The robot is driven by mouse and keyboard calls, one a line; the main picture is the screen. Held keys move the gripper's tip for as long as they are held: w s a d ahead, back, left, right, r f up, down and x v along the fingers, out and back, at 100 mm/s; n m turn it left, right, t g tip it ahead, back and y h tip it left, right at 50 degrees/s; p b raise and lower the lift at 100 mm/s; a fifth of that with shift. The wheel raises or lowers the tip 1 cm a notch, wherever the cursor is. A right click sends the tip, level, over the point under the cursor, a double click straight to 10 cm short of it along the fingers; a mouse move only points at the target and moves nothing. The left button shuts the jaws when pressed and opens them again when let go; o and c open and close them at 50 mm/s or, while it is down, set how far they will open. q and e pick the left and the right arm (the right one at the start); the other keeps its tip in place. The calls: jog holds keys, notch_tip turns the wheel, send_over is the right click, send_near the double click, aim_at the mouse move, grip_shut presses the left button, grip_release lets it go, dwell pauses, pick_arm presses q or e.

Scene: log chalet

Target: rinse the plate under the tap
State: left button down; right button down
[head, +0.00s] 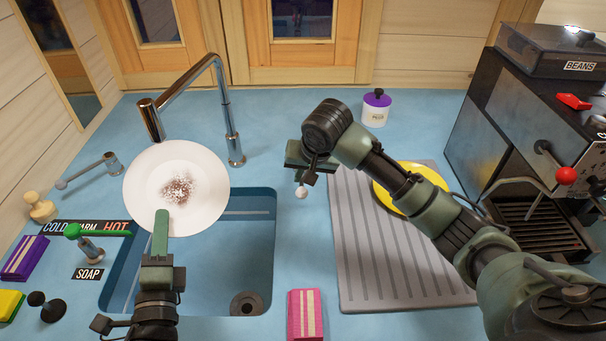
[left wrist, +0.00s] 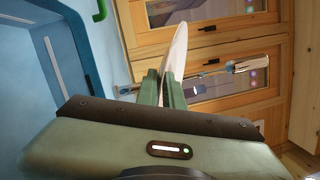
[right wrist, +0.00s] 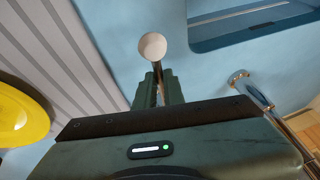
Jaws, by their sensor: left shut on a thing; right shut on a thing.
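The white plate (head: 190,215) is tilted above the left of the sink, with a brown speckled smear (head: 178,189) near its middle. My left gripper (head: 160,228) is shut on its near edge; the plate shows edge-on in the left wrist view (left wrist: 177,48). The chrome tap (head: 222,95) arches over from behind, its spout (head: 150,118) by the plate's upper left. No water shows from it. My right gripper (right wrist: 158,90) is shut on a metal rod with a round pale knob (right wrist: 152,46), right of the sink. The knob also shows in the head view (head: 301,192); the rod's base is hidden.
The blue sink (head: 225,255) has a drain at its front. A lever (head: 90,170) and soap pump (head: 90,245) stand left. A yellow plate (head: 425,180) lies on the grey drainboard (head: 365,270), behind my right arm. A pink sponge (head: 305,314) lies in front; a coffee machine (head: 500,140) stands right.

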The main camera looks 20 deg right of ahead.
dwell(0.6)
jog(key=shift+w+d+r+g, duration=0.1)
jog(key=shift+w+r+g, duration=0.15)
jog(key=shift+r+g, duration=0.5)
jog(key=c, duration=1.5)
grip_release()
jog(key=v, duration=1.2)
jog(key=shift+d, duration=0.3)
